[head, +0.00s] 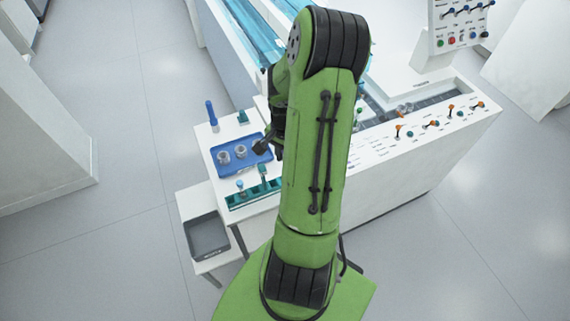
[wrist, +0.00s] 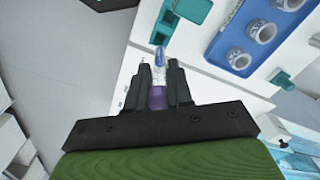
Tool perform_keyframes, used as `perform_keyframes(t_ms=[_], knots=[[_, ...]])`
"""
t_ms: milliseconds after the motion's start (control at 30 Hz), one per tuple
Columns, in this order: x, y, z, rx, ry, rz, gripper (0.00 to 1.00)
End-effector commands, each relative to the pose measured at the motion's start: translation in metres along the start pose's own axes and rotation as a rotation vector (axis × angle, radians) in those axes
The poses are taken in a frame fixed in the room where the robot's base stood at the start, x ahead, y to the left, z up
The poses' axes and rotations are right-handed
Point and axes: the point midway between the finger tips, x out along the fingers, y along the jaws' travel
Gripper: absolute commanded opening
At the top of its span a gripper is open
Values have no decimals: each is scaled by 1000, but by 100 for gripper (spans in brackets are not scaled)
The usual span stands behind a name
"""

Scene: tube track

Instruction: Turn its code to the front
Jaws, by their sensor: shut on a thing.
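My gripper (wrist: 158,72) is shut on a slim tube (wrist: 159,76) in the wrist view. The tube is pale and clear in its middle, with a purple part between the fingers. A blue tip shows at its far end; I cannot tell whether it belongs to the same tube. No code can be made out on the visible side. In the head view my gripper (head: 264,147) is a small dark shape beside the blue tray, partly hidden by my arm, and the held tube cannot be made out.
A blue tray (head: 262,152) with white ring-like holders lies on the white bench (head: 205,135). A teal rack (head: 240,202) stands at the bench's front edge, and a blue upright piece (head: 211,113) behind. A grey bin (head: 208,238) sits lower left. The floor at left is clear.

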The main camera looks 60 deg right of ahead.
Motion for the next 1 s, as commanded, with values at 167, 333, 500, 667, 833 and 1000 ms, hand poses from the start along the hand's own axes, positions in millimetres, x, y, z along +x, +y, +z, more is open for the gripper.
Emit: perform_keyframes(t_ms=[167,333,500,667,833,1000], knots=[[-21,0,0,1,0,0,3],[-21,0,0,1,-2,1,3],[-18,0,0,0,-2,1,3],[-10,0,0,0,-2,0,3],[-2,0,0,0,-2,0,3],[6,0,0,0,-2,0,3]])
